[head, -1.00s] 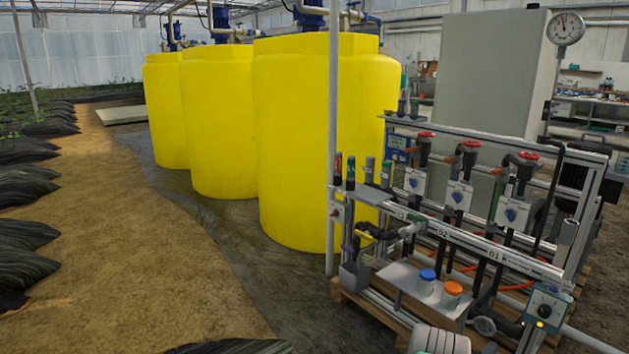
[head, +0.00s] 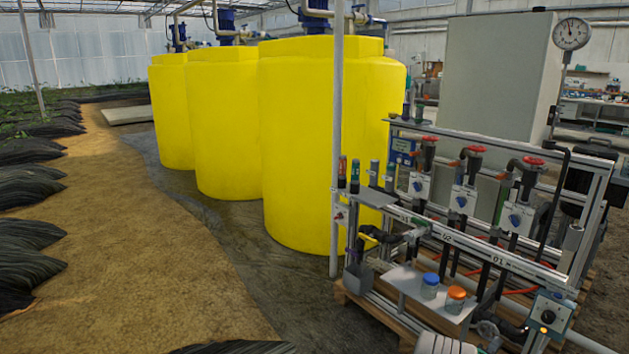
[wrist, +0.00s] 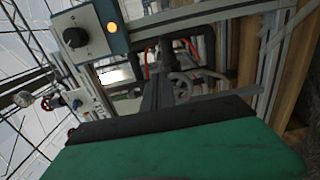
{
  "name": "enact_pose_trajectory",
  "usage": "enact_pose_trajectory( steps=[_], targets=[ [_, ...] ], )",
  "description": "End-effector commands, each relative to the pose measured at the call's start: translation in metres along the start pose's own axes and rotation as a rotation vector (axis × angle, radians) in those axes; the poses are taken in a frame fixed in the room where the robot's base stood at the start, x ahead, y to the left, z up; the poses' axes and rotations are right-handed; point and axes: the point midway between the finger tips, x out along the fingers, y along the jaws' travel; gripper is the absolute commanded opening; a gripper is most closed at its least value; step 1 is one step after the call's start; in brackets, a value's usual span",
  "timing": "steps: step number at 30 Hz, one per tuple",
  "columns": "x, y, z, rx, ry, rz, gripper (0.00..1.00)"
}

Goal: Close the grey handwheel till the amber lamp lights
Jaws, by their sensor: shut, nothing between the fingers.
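The grey handwheel (head: 488,331) is low on the skid at the bottom right of the head view, small and partly hidden. In the wrist view the handwheel (wrist: 184,86) shows its rim and spokes just beyond my gripper. My gripper (wrist: 160,118), green with a black front edge, fills the bottom of the wrist view. It is shut and empty, and I see no clear contact with the wheel. The amber lamp (wrist: 112,27) glows bright orange on a control box beside a black knob. The lamp (head: 547,316) also shows orange in the head view.
Aluminium frame rails (head: 480,248) and pipes crowd around the handwheel. A shelf (head: 402,279) holds a blue-lidded jar (head: 430,285) and an orange-lidded jar (head: 455,298). Several red handwheels (head: 533,160) stand higher up. Yellow tanks (head: 310,150) stand behind; the brown floor at left is open.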

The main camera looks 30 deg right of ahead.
Motion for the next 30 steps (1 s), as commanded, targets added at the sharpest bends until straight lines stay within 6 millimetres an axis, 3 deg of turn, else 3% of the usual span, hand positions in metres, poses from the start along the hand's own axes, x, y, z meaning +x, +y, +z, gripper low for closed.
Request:
enact_pose_trajectory(
  steps=[4, 9, 30],
  targets=[
    [0.023, -0.004, 0.001, 0.0, -0.001, 0.002, 0.0],
    [0.037, -0.002, 0.0, -0.002, 0.0, 0.002, 0.0],
    [0.039, -0.002, -0.004, -0.003, 0.001, 0.0, 0.0]
  ],
)
